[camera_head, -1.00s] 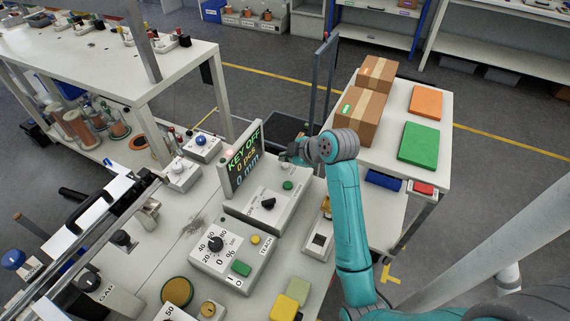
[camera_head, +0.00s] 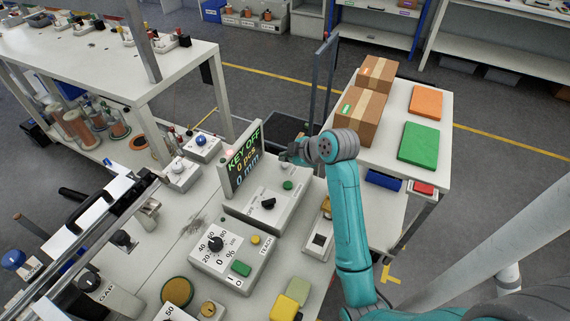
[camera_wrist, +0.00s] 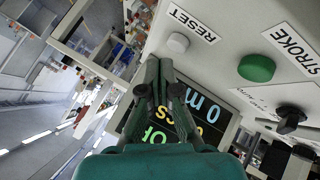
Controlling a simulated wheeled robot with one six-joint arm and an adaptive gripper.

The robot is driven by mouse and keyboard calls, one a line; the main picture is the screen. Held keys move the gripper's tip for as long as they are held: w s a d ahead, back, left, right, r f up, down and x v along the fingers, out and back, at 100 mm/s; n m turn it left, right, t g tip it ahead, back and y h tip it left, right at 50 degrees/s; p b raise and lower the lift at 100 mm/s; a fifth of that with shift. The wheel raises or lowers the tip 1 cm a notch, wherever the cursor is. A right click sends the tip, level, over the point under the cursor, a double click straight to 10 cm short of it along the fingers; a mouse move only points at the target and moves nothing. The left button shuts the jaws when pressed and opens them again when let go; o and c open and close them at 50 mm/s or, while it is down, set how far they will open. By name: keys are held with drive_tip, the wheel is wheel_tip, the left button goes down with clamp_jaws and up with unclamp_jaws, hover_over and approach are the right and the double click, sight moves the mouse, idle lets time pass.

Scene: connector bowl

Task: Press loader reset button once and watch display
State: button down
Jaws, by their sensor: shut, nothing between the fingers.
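The loader's display (camera_head: 245,160) stands upright and reads KEY OFF, 0 pcs, 0 mm. It also shows turned around in the wrist view (camera_wrist: 208,108), partly behind my gripper. The pale grey reset button (camera_wrist: 178,43) sits on the light control box under the label RESET. I cannot make it out clearly in the head view. My gripper (camera_wrist: 160,68) is shut and empty. Its fingertips lie just below and left of the reset button in the wrist view and look apart from it. In the head view my gripper (camera_head: 286,158) hangs over the box, right of the display.
On the same box are a green STROKE button (camera_wrist: 256,68) and a black knob (camera_wrist: 291,115). A TEACH box (camera_head: 232,250) with a dial stands in front. Cartons (camera_head: 360,118) and green and orange pads stand on the table at right.

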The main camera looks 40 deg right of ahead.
sight(286, 166)
drive_tip(key=shift+f, duration=0.1)
drive_tip(key=shift+f, duration=0.35)
drive_tip(key=shift+f, duration=0.5)
idle(1.0)
drive_tip(key=shift+r, duration=0.95)
drive_tip(key=shift+r, duration=0.15)
drive_tip(key=shift+r, duration=2.35)
